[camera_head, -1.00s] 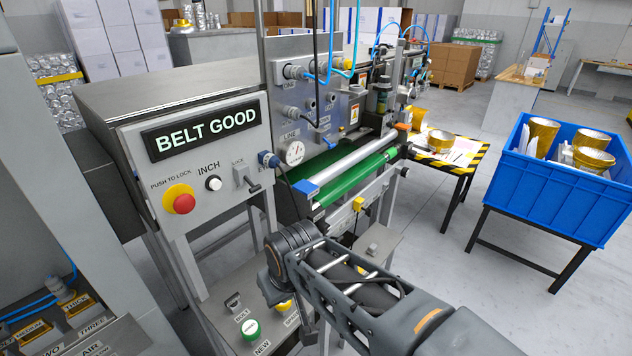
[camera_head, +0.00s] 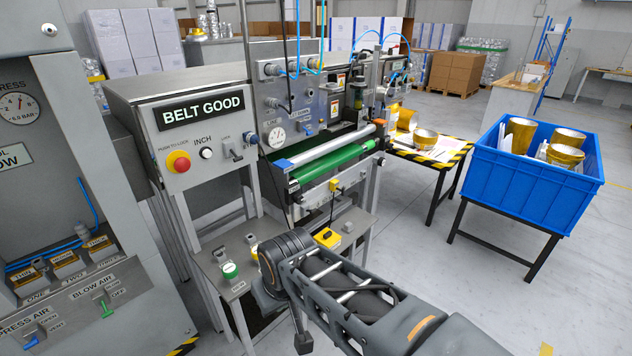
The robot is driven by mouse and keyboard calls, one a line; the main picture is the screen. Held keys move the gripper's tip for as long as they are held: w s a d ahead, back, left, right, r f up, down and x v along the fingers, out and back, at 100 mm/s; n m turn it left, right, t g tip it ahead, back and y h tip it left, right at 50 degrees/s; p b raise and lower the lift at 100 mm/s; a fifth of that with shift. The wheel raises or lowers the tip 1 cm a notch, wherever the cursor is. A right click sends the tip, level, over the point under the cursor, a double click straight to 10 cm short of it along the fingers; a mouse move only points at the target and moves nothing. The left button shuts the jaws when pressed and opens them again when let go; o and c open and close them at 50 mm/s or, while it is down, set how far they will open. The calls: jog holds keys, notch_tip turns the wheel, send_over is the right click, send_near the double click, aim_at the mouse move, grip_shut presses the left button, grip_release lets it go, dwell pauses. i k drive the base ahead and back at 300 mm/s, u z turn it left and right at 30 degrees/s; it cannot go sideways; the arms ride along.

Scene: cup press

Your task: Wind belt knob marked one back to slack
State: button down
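The press machine shows BELT GOOD on its display (camera_head: 202,110). Its green belt (camera_head: 335,158) runs between metal side rails below a silver roller. A belt knob marked one cannot be picked out; marks near the belt are too small to read. My arm reaches in from the lower right, and its dark wrist (camera_head: 285,250) is in front of the low shelf below the belt. A dark part (camera_head: 303,342) hangs below the wrist. My gripper's fingers cannot be made out, nor whether they hold anything.
A grey cabinet (camera_head: 100,200) with bins marked ONE, TWO, THREE stands close at left. A striped table (camera_head: 462,157) and blue crate (camera_head: 525,185) stand right.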

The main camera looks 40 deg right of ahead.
aim_at(298, 199)
jog(key=u, duration=0.75)
jog(key=i, duration=0.65)
jog(key=z, duration=2)
jog(key=i, duration=0.5)
jog(key=z, duration=0.05)
jog(key=k, duration=1.15)
jog(key=z, duration=0.45)
jog(key=i, duration=0.6)
jog(key=z, duration=0.3)
